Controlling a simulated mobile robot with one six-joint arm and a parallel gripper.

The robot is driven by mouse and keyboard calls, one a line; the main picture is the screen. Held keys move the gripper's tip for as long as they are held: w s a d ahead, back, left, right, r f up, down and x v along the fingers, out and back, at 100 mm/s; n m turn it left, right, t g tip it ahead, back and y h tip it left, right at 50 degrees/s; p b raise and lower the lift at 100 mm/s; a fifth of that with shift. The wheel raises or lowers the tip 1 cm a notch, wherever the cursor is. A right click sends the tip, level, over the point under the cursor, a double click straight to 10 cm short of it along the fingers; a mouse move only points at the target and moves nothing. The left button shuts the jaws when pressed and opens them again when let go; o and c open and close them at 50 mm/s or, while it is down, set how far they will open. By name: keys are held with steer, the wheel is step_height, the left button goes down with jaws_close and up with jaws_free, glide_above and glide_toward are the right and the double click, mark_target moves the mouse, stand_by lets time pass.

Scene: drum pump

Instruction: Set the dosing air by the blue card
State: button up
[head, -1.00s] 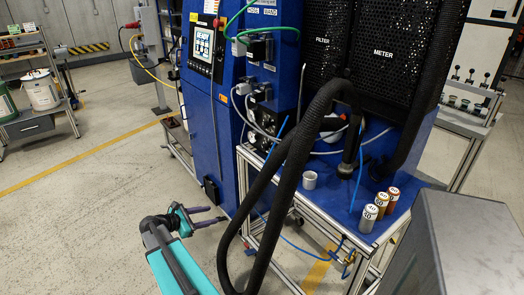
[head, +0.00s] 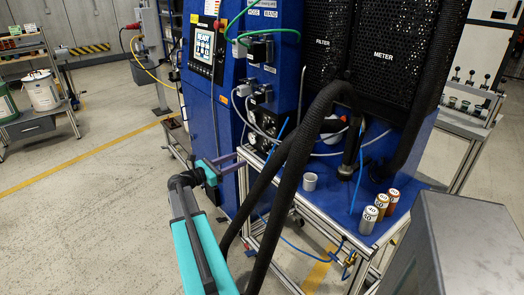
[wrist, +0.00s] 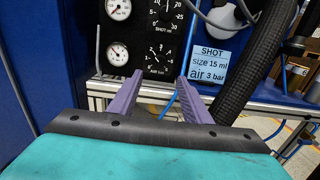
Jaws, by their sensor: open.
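The light-blue card (wrist: 212,66) in the wrist view reads SHOT, size 15 ml, air 3 bar. To its left on the black panel is the AIR bar dial (wrist: 160,53), with the SHOT ml dial (wrist: 165,16) above it. The AIR pointer's exact setting is too small to read. My gripper (wrist: 160,77) is open and empty, its purple fingers pointing towards the AIR dial, with the tips just below it in the picture. In the head view my gripper (head: 240,163) is beside the blue cabinet, left of the black hose.
Two round gauges, an upper one (wrist: 118,9) and a lower one (wrist: 117,54), sit left of the dials. A thick black hose (head: 287,165) hangs in front of the bench (head: 325,210). A white cup (head: 310,181) and several labelled cans (head: 381,206) stand on it.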

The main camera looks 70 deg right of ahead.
mark_target(264, 149)
steer(key=p+x, duration=0.2)
steer(key=x, duration=1.1)
steer(key=shift+s+d, duration=0.15)
steer(key=shift+d, duration=0.2)
steer(key=c, duration=0.9)
steer(key=shift+d, duration=0.25)
steer(key=shift+c, duration=0.6)
steer(key=shift+a, duration=0.25)
steer(key=shift+f, duration=0.1)
